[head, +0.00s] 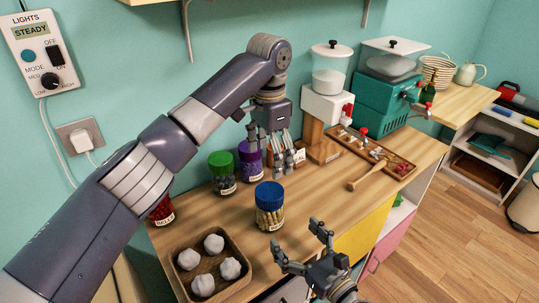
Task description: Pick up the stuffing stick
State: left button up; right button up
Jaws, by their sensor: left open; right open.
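A wooden stick with a rounded end (366,177), which looks like the stuffing stick, lies on the bench at the front edge of a shallow wooden tray (345,147). Its far end reaches over the tray. My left gripper (277,160) is open, pointing down above the back of the bench, left of the stick and apart from it. It partly hides a jar and a small labelled item behind it. My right gripper (298,241) is open and empty near the bench's front edge, nearer the camera and left of the stick.
A blue-lidded jar (270,219) stands between the grippers. Green-lidded (222,184) and purple-lidded (249,172) jars stand at the back. A tray of white balls (184,290) is at front left. White and teal dispensers (325,104) line the wall. Bench surface is clear left of the stick.

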aim_at(351, 186)
jog(key=k+l, duration=0.8)
